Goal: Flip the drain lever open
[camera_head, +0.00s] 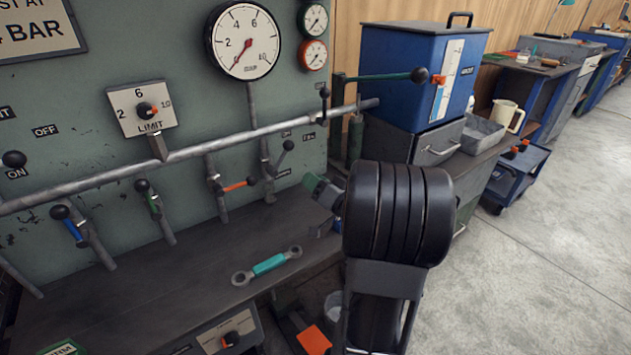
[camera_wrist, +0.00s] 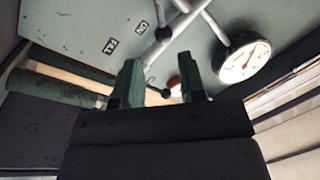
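Several levers with black knobs sit on the pipes in the head view; I cannot read which one is marked drain. There is a blue-handled lever (camera_head: 72,228), a green lever (camera_head: 150,200), an orange lever (camera_head: 236,186), a grey lever (camera_head: 283,157) at a tilt and a small upright lever (camera_head: 323,103). My gripper (camera_head: 316,186) is right of the orange and grey levers, apart from them. In the wrist view my gripper (camera_wrist: 160,84) has its two green fingers apart with nothing held. A small black knob (camera_wrist: 165,93) shows in the gap, apparently beyond the fingers.
A turquoise wrench (camera_head: 268,264) lies on the dark bench. A large gauge (camera_head: 243,41) is on the panel. Open floor (camera_head: 560,230) lies to the right.

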